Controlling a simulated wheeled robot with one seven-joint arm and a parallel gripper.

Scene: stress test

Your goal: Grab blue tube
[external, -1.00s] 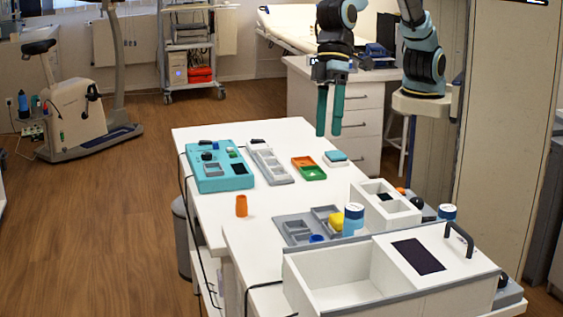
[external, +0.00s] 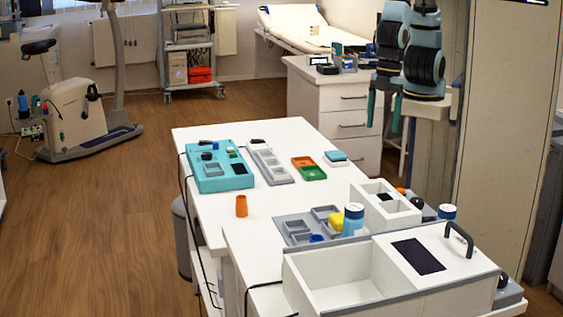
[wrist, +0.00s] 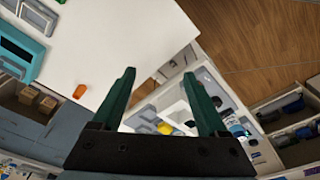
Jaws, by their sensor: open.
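A blue-and-white upright cylinder (external: 354,219) stands beside a yellow block on the grey tray in the external view. A second blue-and-white cylinder (external: 446,213) stands farther right, behind the white box. I cannot tell which is the blue tube. A small blue round piece (external: 317,238) lies on the grey tray. My gripper (external: 383,110) is open and empty, pointing down at the back right, apart from the table and beside the drawer cabinet. In the wrist view its green fingers (wrist: 160,76) are spread, with the yellow block (wrist: 164,128) visible between them.
An orange cup (external: 241,206) stands on the white table (external: 205,224). A teal tray (external: 202,183) is at its far left. A white box with a black handle (external: 335,281) fills the near right. The drawer cabinet (external: 340,118) stands behind the table. Open floor lies left.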

